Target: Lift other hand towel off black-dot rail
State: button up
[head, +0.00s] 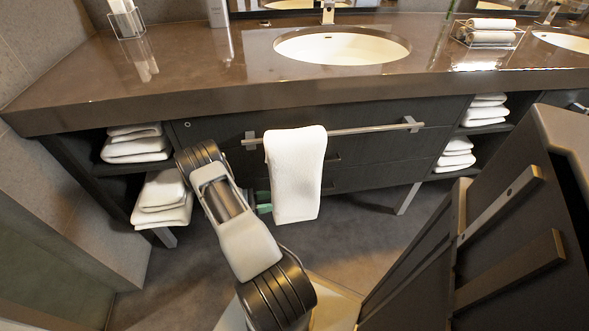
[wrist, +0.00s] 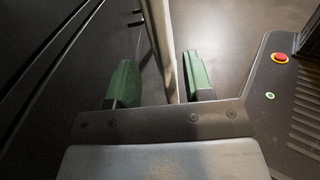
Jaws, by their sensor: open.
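A white hand towel (head: 296,172) hangs folded over a metal rail (head: 360,131) on the dark vanity front. A small round mark (head: 187,124) shows on the front left of the rail; I cannot tell if it is the black dot. My gripper (head: 264,203) is low, at the towel's left edge, mostly hidden by my arm. In the wrist view my gripper (wrist: 160,80) has its two green fingers apart. A pale upright strip (wrist: 160,38), apparently the towel edge-on, stands between them. Contact is unclear.
The brown counter (head: 220,75) overhangs the rail. Folded towels fill the left shelves (head: 160,195) and right shelves (head: 458,155). A dark cabinet-like body (head: 500,220) stands at the right. Open floor (head: 350,240) lies below the towel.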

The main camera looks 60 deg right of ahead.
jog(key=shift+b+x, duration=0.6)
jog(key=shift+x, duration=2.2)
jog(key=shift+s+a+r, duration=0.1)
jog(key=shift+c, duration=0.5)
grip_shut()
